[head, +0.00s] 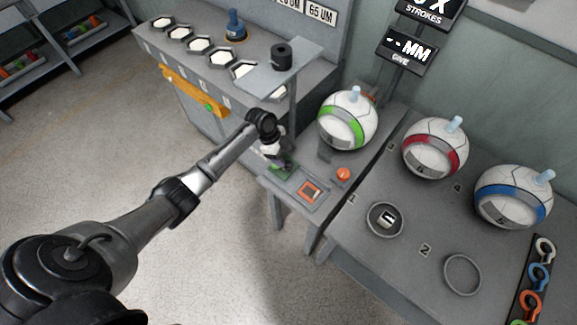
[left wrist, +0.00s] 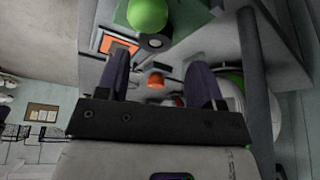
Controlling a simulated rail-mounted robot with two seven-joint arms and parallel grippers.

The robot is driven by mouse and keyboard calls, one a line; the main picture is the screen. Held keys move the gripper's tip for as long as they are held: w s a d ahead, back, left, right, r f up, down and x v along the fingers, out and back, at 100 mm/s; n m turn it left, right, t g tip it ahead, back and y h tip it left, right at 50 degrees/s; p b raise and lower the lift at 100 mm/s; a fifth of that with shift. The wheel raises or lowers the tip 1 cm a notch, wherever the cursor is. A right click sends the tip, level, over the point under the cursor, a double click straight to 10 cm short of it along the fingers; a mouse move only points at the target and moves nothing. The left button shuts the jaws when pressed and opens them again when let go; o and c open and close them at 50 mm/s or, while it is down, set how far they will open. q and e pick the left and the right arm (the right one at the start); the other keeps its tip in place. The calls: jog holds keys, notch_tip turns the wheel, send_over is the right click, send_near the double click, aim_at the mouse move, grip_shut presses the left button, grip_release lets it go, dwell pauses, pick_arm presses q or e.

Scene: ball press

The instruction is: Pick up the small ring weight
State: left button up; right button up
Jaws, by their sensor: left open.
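A small black ring-shaped weight (head: 281,57) stands upright on a raised grey plate (head: 262,72) in the head view. I cannot tell from its size alone whether it is the small ring weight. My left gripper (head: 276,160) is below this plate and in front of it, beside the post, low over the small stand. In the left wrist view its two dark fingers (left wrist: 160,75) are apart, with nothing clearly held between them. A green rounded thing (left wrist: 148,14) shows beyond the fingers. The weight is not identifiable there. My right gripper is not in view.
The stand carries an orange-framed square (head: 310,192) and an orange button (head: 343,174). Green-, red- and blue-banded balls (head: 347,120) (head: 435,148) (head: 513,196) sit to the right. A blue-handled piece (head: 235,26) stands on the back bench. Open floor lies left.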

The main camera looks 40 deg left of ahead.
aim_at(289, 164)
pick_arm(q)
jog(key=b+x, duration=0.1)
jog(key=x, duration=0.4)
jog(key=shift+d+r, duration=0.1)
jog(key=shift+d, duration=0.1)
jog(key=shift+s, duration=0.1)
jog(key=shift+c, duration=0.3)
jog(key=c, duration=0.9)
jog(key=shift+o, duration=0.2)
jog(key=shift+r, duration=0.1)
